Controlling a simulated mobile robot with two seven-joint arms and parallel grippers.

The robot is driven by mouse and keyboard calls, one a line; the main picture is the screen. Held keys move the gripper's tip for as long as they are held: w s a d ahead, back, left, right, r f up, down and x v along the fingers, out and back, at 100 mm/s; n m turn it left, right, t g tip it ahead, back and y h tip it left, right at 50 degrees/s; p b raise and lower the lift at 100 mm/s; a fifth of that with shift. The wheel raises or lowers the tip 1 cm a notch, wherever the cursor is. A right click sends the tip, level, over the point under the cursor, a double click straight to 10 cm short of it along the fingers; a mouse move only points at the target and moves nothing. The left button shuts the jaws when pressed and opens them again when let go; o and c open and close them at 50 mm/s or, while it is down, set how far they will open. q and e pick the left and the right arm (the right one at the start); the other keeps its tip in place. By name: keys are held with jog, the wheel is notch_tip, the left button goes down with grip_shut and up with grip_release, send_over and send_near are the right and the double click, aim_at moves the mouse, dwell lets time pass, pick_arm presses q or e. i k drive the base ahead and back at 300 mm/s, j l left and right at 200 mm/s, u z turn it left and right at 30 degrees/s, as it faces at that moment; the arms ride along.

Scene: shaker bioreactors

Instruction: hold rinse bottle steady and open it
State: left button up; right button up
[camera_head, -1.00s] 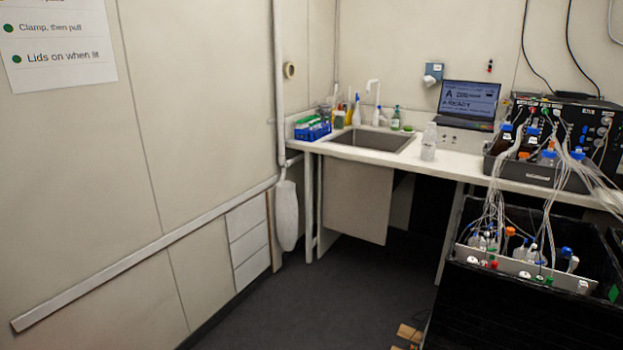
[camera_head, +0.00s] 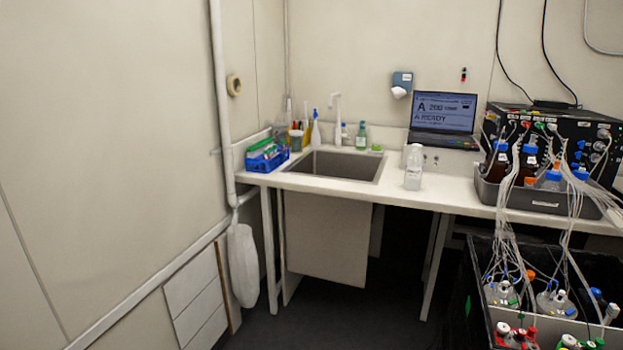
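A clear-white bottle (camera_head: 414,168) with a pale cap stands upright on the white counter (camera_head: 460,194), just right of the sink; it looks like the rinse bottle, but its label is too small to read. A white spray bottle (camera_head: 316,128) and a small green bottle (camera_head: 361,136) stand behind the sink. Neither of my grippers is in view, and nothing touches the bottle.
The sink (camera_head: 335,166) is left of the bottle, with a blue rack (camera_head: 267,157) beyond it. A laptop (camera_head: 443,114) stands behind. A grey tray (camera_head: 540,198) of tubed bottles is at right. A black bin (camera_head: 478,290) with tubed vessels stands in front at right.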

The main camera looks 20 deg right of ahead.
aim_at(414, 162)
jog(key=i+z, duration=0.2)
jog(key=i, duration=0.4)
jog(key=i+j+z, duration=0.15)
jog(key=i, duration=0.5)
